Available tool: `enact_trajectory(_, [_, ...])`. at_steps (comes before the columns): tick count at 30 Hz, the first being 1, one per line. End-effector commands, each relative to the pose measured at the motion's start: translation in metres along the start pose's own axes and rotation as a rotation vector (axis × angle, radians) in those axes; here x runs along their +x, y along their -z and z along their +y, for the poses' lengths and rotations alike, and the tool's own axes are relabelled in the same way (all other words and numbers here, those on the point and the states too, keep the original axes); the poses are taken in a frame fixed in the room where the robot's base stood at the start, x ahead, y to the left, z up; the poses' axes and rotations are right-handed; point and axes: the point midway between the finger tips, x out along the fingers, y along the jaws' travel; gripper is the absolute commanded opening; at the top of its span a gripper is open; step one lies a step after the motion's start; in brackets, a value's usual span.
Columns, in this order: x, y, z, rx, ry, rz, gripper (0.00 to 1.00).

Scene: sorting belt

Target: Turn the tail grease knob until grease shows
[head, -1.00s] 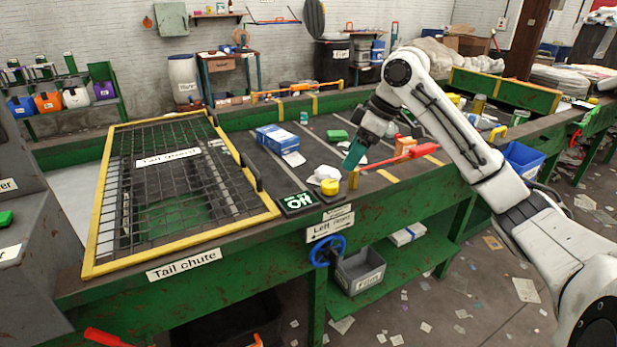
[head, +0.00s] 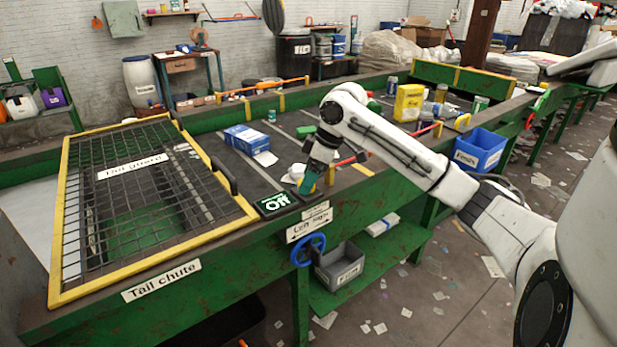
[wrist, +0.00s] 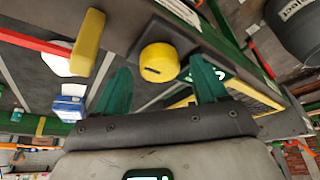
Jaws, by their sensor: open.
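A round yellow knob (wrist: 158,62) shows in the wrist view, just beyond the open space between my fingertips. I read no grease label on it, and no grease is visible on it. In the head view my gripper's teal fingers hide most or all of it. My gripper (wrist: 160,85) is open and empty, with one teal finger to each side of the knob's line. In the head view my gripper (head: 308,184) points down at the belt's near edge, right of the Off plate (head: 276,203). I cannot tell whether it touches the knob.
A red lever (head: 348,160) and a yellow post (head: 331,175) stand close on the right. The tail guard mesh (head: 130,185) lies to the left. A blue handwheel (head: 308,249) sits below the rail. A blue and white box (head: 246,138) lies on the belt.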

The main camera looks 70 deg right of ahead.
Motion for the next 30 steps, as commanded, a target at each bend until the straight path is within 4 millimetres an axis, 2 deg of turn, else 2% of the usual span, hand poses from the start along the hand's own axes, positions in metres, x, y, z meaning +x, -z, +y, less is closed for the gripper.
enact_trajectory(11, [0.0063,0.0001,-0.0001,0.000,0.000,0.000,0.72])
enact_trajectory(27, [0.0060,0.0001,-0.0002,0.000,0.000,0.000,0.21])
enact_trajectory(30, [0.0060,0.0002,-0.0003,0.000,0.000,0.000,0.17])
